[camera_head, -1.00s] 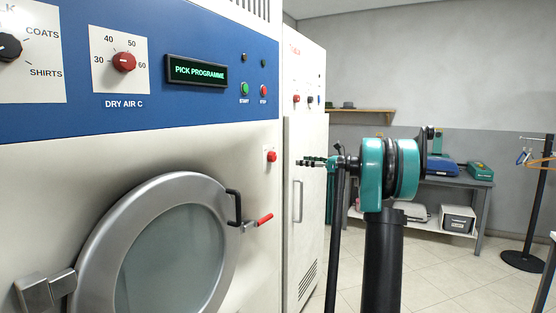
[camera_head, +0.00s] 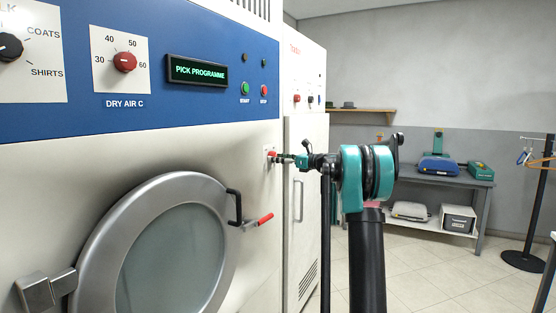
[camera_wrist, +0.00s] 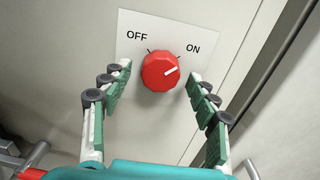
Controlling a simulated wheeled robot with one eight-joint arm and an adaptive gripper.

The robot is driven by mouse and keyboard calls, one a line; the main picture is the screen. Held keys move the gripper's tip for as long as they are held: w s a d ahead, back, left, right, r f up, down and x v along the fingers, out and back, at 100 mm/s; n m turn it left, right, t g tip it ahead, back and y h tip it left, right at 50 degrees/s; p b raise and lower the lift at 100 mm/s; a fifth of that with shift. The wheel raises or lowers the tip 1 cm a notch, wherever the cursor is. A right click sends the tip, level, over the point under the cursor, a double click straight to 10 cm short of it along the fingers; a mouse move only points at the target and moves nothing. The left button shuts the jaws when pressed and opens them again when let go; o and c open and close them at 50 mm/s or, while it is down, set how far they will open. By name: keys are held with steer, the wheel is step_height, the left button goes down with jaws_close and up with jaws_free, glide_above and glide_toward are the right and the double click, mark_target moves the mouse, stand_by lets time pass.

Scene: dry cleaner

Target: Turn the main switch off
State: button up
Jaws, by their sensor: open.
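The main switch is a red round knob (camera_wrist: 161,71) on a white plate (camera_wrist: 195,35) marked OFF at left and ON at right. Its white pointer line is turned toward ON. In the head view the red knob (camera_head: 271,155) sits on the machine's front, right of the door, partly hidden by my gripper. My gripper (camera_wrist: 158,85) is open, with one finger on each side of the knob and a gap on both sides. In the head view my gripper (camera_head: 284,158) reaches left to the knob.
The round door (camera_head: 165,265) with its black handle (camera_head: 236,207) and red-tipped lever (camera_head: 264,219) is below left of the knob. The display (camera_head: 197,71) reads PICK PROGRAMME. A tall white cabinet (camera_head: 307,140) stands right of the machine.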

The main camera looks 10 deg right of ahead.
steer(key=c, duration=1.2)
steer(key=shift+o, duration=0.2)
steer(key=shift+w+r+n, duration=0.1)
steer(key=shift+n, duration=8.8)
